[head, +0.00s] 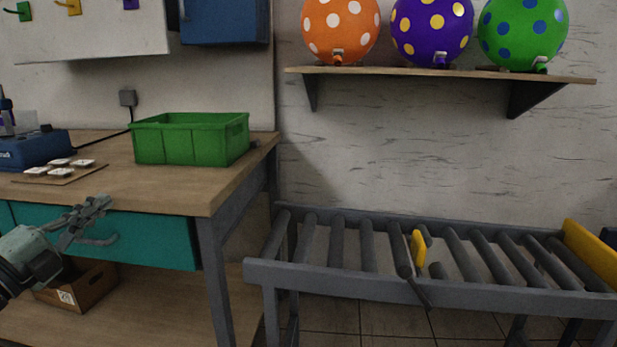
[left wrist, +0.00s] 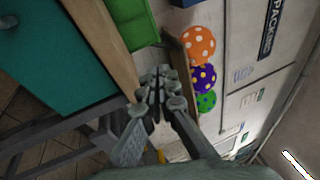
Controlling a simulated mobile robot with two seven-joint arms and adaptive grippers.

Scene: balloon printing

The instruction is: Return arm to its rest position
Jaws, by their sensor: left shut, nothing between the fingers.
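My left gripper (head: 92,212) is at the left of the head view, in front of the teal drawer front (head: 150,236) and near the table's front edge. Its fingers are together and hold nothing. In the left wrist view the closed fingers (left wrist: 158,80) point up the picture, with the balloons beyond them. My right gripper is in neither view.
A wooden table (head: 190,187) bears a green bin (head: 190,142). A roller conveyor (head: 400,285) with a yellow paddle (head: 418,248) stands to the right. A shelf (head: 420,72) holds orange (head: 335,25), purple (head: 430,30) and green (head: 520,28) dotted balloons.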

